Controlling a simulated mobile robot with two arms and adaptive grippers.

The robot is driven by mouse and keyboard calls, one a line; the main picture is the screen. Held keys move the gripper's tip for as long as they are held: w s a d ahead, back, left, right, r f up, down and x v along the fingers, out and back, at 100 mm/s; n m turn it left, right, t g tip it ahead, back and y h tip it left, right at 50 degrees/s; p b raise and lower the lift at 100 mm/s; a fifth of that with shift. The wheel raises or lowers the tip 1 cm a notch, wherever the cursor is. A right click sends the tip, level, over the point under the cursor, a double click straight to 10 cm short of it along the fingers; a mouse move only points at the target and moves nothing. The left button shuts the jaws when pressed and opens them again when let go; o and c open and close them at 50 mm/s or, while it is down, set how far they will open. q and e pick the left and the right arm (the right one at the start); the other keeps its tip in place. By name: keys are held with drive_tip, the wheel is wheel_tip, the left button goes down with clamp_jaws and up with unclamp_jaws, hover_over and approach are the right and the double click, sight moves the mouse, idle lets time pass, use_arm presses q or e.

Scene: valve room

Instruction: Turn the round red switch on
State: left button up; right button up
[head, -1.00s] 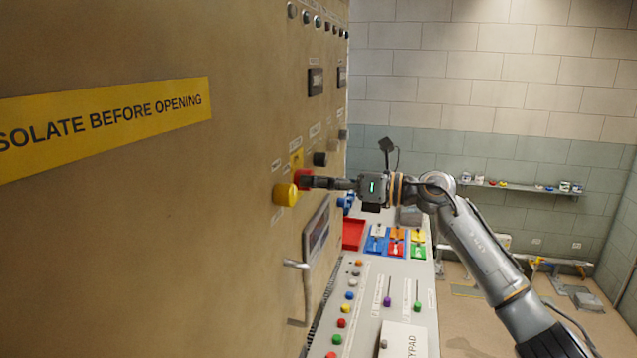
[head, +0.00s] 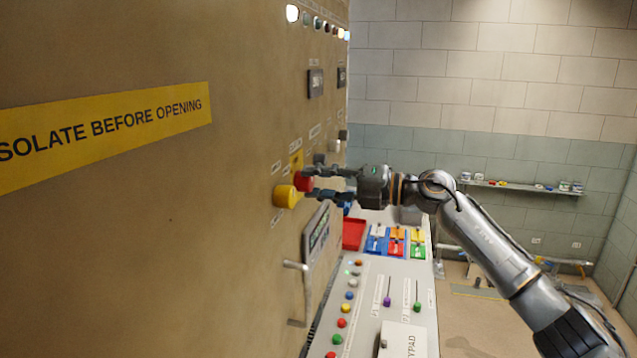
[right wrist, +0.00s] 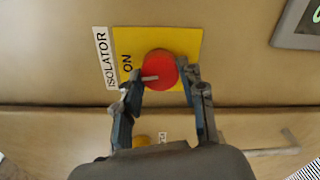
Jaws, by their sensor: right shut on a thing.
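The round red switch (head: 302,181) sits on a yellow plate on the tan cabinet front in the head view. In the right wrist view the red switch (right wrist: 160,66) has a grey pointer bar on its left side, towards the word ON. The label beside it reads ISOLATOR. My right gripper (head: 309,184) is shut on the switch, with one finger on each side of it in the right wrist view (right wrist: 163,78). My left gripper is not in view.
A yellow knob (head: 286,196) sticks out close beside the red switch. A door handle (head: 296,266) juts from the cabinet below. A console (head: 375,300) with buttons and levers stands under my right arm. Some lamps (head: 292,13) at the cabinet top are lit.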

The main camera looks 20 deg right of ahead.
drive_tip(key=shift+r+m, duration=0.1)
drive_tip(key=shift+m, duration=0.7)
drive_tip(key=o, duration=1.1)
drive_tip(key=shift+w, duration=0.1)
drive_tip(key=shift+o, duration=0.2)
drive_tip(key=shift+d, duration=0.2)
drive_tip(key=v, duration=1.1)
drive_tip(key=shift+s+d, duration=0.25)
drive_tip(key=shift+s, duration=0.05)
